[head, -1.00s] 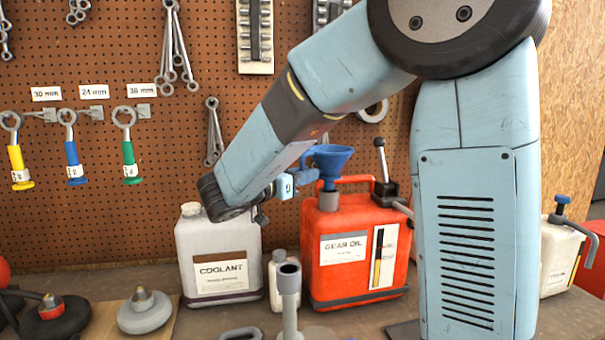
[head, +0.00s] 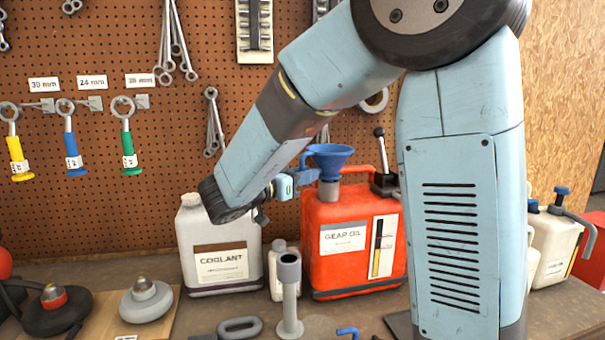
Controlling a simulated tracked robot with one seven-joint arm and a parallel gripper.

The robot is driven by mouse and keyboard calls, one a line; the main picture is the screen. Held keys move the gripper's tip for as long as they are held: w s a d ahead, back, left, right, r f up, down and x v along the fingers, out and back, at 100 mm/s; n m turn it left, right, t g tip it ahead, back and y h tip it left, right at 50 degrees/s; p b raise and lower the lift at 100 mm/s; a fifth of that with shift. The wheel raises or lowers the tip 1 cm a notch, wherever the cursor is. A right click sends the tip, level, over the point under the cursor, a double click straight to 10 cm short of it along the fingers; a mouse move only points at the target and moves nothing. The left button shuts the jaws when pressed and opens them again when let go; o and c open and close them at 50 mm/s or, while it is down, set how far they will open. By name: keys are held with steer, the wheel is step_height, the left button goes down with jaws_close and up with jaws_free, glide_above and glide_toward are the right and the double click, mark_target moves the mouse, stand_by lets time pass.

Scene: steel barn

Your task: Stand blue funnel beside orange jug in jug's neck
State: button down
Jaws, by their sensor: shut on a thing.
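The blue funnel (head: 330,155) is upright, wide mouth up, over the grey neck (head: 328,191) of the orange jug (head: 338,270). The bottom of its cone is close to the neck's top. Its stem is hidden and seems to be inside the neck; I cannot tell whether the funnel rests on the rim. The jug stands upright on the bench and is labelled gear oil. My gripper (head: 297,184), left of the funnel above the jug's left shoulder, is shut on the funnel's blue side piece. The fingertips are small and partly hidden.
A white coolant can (head: 218,255) stands left of the jug, below my wrist. A small white bottle (head: 283,270) and a grey post (head: 289,300) stand between them. A pump lever (head: 382,160) rises at the jug's right. A pegboard (head: 100,140) closes the back.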

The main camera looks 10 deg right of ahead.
steer(key=shift+f, duration=0.5)
steer(key=c, duration=1)
jaws_free()
steer(key=shift+a, duration=0.1)
steer(key=v, duration=1.3)
steer(key=shift+s+a, duration=0.15)
steer(key=shift+a, duration=0.1)
